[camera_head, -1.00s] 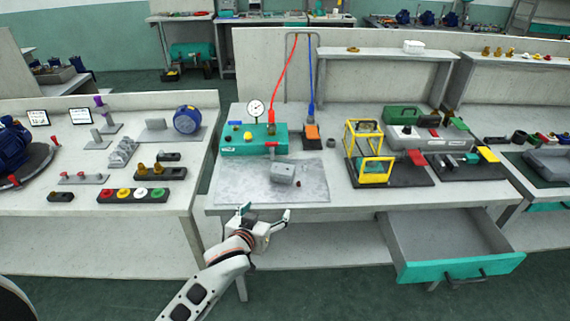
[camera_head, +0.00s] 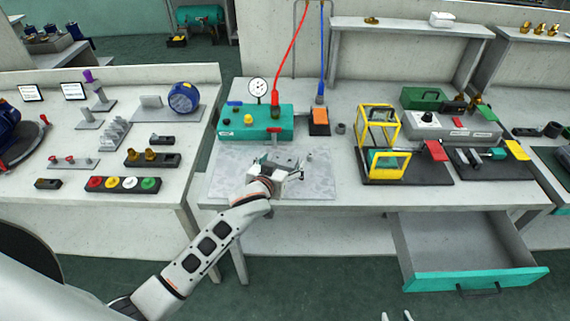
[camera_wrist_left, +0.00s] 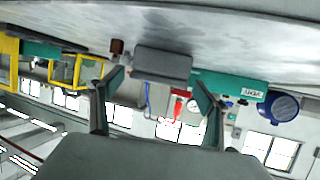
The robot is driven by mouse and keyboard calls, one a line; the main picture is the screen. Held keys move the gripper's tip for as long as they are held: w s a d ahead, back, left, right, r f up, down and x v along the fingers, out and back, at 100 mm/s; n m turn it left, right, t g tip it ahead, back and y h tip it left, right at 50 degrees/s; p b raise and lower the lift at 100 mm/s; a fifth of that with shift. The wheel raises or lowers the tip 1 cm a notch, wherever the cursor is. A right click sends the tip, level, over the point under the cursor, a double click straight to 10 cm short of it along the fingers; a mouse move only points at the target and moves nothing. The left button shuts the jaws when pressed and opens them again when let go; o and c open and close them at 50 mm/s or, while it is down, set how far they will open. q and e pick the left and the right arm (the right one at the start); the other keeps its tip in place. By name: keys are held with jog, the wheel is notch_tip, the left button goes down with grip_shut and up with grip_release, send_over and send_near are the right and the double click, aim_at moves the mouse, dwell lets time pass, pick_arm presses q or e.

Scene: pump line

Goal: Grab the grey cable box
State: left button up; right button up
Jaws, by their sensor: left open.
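The grey cable box (camera_wrist_left: 163,63) sits on the grey metal mat (camera_head: 228,182) on the middle bench. In the head view my left gripper (camera_head: 286,170) is right in front of it and hides most of it. In the left wrist view, which is upside down, the box shows between the two open fingers (camera_wrist_left: 158,78), near their tips. I see no firm contact of the fingers on it. Two pale tips at the bottom edge of the head view look like my right gripper (camera_head: 396,316); the rest is out of frame.
A small brown knob (camera_wrist_left: 117,47) is beside the box. A yellow frame (camera_head: 378,130) stands to the right. An open drawer (camera_head: 475,278) juts out below right.

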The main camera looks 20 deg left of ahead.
aim_at(284, 161)
pick_arm(q)
jog(key=x, duration=0.4)
jog(key=shift+d, duration=0.1)
jog(key=shift+c, duration=0.4)
jog(key=c, duration=1.1)
jog(key=shift+c, duration=0.2)
